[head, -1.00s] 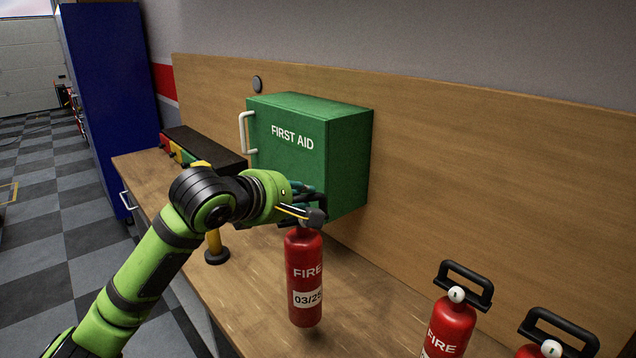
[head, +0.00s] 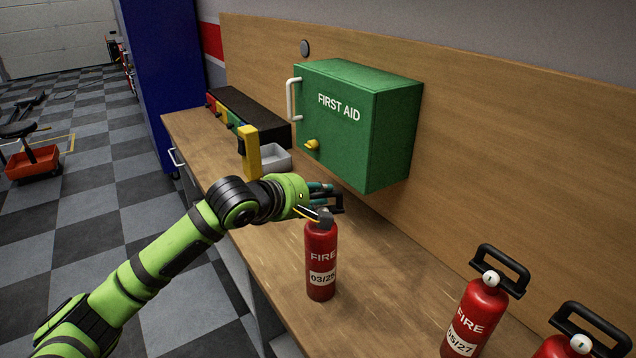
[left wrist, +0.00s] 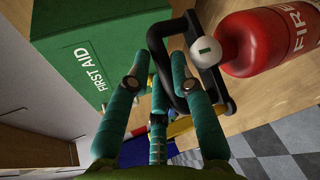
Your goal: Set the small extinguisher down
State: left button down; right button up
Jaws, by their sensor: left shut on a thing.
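The small red extinguisher (head: 321,262), labelled FIRE and 03/25, is upright over the wooden bench (head: 390,285). Its base is at or very close to the bench top; I cannot tell for sure whether it touches. My left gripper (head: 322,197) is shut on its black handle at the top. In the left wrist view, the teal fingers (left wrist: 165,78) are around the black handle, and the red body (left wrist: 268,40) with its white round gauge shows at the upper right. My right gripper is not in view.
A green FIRST AID box (head: 385,125) is on the wooden back panel behind the extinguisher. Two more extinguishers (head: 473,315) (head: 560,347) stand at the lower right. A yellow tool (head: 250,152) and a grey tray (head: 272,158) are beyond my arm.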

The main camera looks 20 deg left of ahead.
pick_arm(q)
jog(key=shift+r, duration=0.35)
jog(key=c, duration=1.1)
grip_release()
jog(key=shift+f, duration=0.4)
jog(key=shift+s+r, duration=0.1)
jog(key=shift+s, duration=0.1)
jog(key=shift+b+v, duration=1.85)
jog(key=shift+v, duration=4.1)
jog(key=shift+d, duration=0.1)
